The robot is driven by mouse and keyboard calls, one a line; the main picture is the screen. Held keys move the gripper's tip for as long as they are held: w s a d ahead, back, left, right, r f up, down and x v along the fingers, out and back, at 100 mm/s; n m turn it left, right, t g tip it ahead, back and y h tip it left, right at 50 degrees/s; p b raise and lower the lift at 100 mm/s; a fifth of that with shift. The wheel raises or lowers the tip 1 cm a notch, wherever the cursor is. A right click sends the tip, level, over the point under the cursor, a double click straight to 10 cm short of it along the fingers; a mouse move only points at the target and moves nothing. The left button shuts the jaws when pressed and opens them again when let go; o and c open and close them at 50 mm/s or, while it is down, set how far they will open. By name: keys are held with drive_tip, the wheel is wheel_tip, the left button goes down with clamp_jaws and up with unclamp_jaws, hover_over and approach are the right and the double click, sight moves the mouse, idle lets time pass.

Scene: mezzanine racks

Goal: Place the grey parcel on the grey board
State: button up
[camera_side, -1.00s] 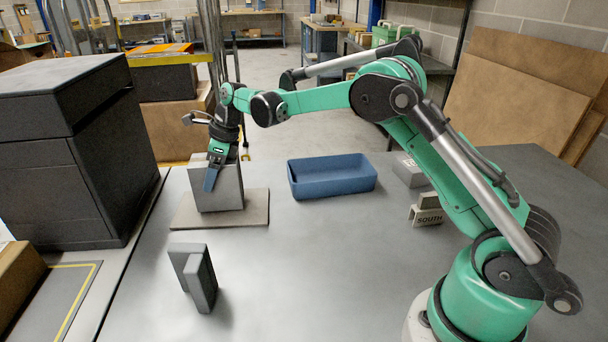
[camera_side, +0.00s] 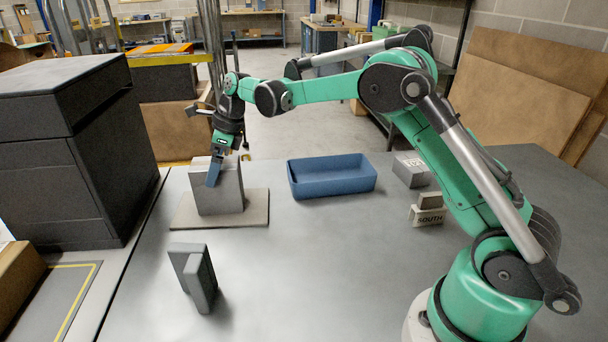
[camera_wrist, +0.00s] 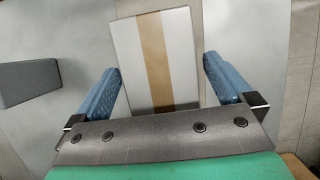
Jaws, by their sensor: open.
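The grey parcel (camera_side: 220,188) stands upright on the grey board (camera_side: 258,208) at the left of the table in the side view. In the wrist view the parcel (camera_wrist: 182,60) shows its pale top with a tan tape strip, between my two blue fingers. My gripper (camera_side: 214,172) is just above the parcel's upper part, with one finger in front of its near face. In the wrist view my gripper (camera_wrist: 160,85) is open, with gaps between both fingers and the parcel. The parcel's underside is hidden.
A blue tray (camera_side: 332,188) sits empty at the table's middle back. A dark grey stepped block (camera_side: 194,276) stands in front of the board. A dark cabinet (camera_side: 70,150) stands left.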

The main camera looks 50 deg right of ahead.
drive_tip(key=v, duration=0.8)
drive_tip(key=shift+r, duration=0.3)
drive_tip(key=shift+s+d+r, duration=0.15)
drive_tip(key=shift+s+r, duration=0.05)
drive_tip(key=shift+r, duration=0.15)
drive_tip(key=shift+s+r+n, duration=0.25)
drive_tip(key=shift+n, duration=0.05)
drive_tip(key=s+a+f+n+t+h, duration=0.1)
drive_tip(key=s+f+n+t, duration=0.1)
drive_tip(key=s+n, duration=0.8)
drive_tip(key=s+a+f+n+t+h, duration=0.2)
drive_tip(key=s+n, duration=0.7)
drive_tip(key=n, duration=0.7)
drive_tip(key=shift+s+a, duration=0.2)
drive_tip(key=shift+s, duration=0.2)
